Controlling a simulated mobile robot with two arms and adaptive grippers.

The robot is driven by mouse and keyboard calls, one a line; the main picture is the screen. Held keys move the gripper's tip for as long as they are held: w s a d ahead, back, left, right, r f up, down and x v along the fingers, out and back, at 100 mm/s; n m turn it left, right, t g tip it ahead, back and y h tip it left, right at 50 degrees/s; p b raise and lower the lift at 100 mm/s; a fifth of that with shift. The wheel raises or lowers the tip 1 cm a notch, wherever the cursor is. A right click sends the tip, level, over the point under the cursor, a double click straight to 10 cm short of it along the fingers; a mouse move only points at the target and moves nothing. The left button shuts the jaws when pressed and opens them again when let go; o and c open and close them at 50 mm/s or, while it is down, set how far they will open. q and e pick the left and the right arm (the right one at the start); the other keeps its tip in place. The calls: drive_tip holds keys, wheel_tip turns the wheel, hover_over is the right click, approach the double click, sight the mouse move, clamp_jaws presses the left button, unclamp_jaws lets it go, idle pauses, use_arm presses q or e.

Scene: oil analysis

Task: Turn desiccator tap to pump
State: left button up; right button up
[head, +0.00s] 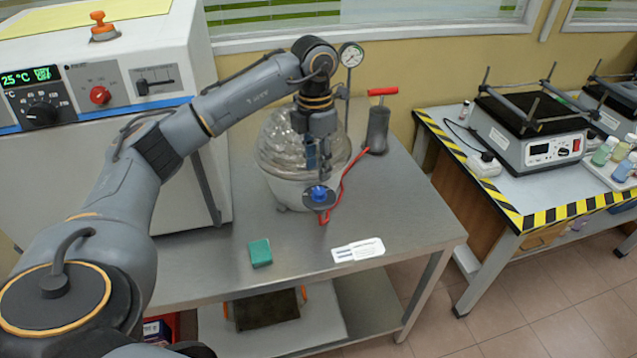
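The desiccator (275,150) is a clear domed glass vessel with a pale lower body, standing on the metal table. Its tap (319,193) has a blue knob on a dark round plate at the desiccator's front right. A red hose (350,180) runs from the tap area to the hand pump (377,130), a dark cylinder with a red handle. My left gripper (323,177) points down just above the blue knob, in front of the dome. Whether its fingers touch the knob or are parted is too small to tell. My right gripper is out of view.
A pressure gauge (351,55) stands behind the desiccator. A green block (260,253) and a white label card (358,250) lie on the metal table (400,215). An oven (100,85) stands at left. A striped-edge bench (500,185) with equipment stands at right.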

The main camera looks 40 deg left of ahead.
sight(319, 191)
use_arm(q)
drive_tip(key=f, duration=0.3)
drive_tip(key=f+p, duration=0.1)
drive_tip(key=f, duration=0.2)
drive_tip(key=shift+d+f, duration=0.2)
drive_tip(key=shift+f, duration=0.05)
drive_tip(key=shift+s, duration=0.1)
clamp_jaws()
